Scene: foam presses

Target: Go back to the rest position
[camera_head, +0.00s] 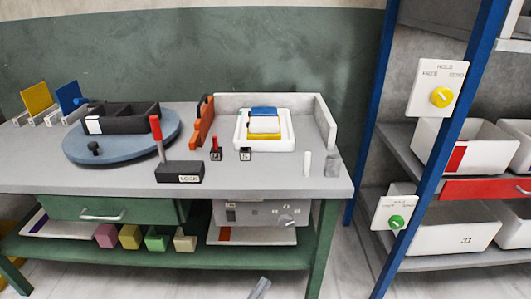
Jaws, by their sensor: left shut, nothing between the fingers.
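My left gripper (261,287) shows only as a small grey tip at the bottom edge of the head view. It is low, in front of the workbench (240,187), apart from it and over the pale floor. Its fingers look shut and hold nothing. The rest of the left arm is outside the picture. My right gripper is not in view.
On the bench stand a blue turntable (75,145) with a dark divided box, a black block with a red lever (155,130), and a white tray (243,143) with coloured foam. A blue-posted rack (390,115) with white bins stands at right. Floor between is clear.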

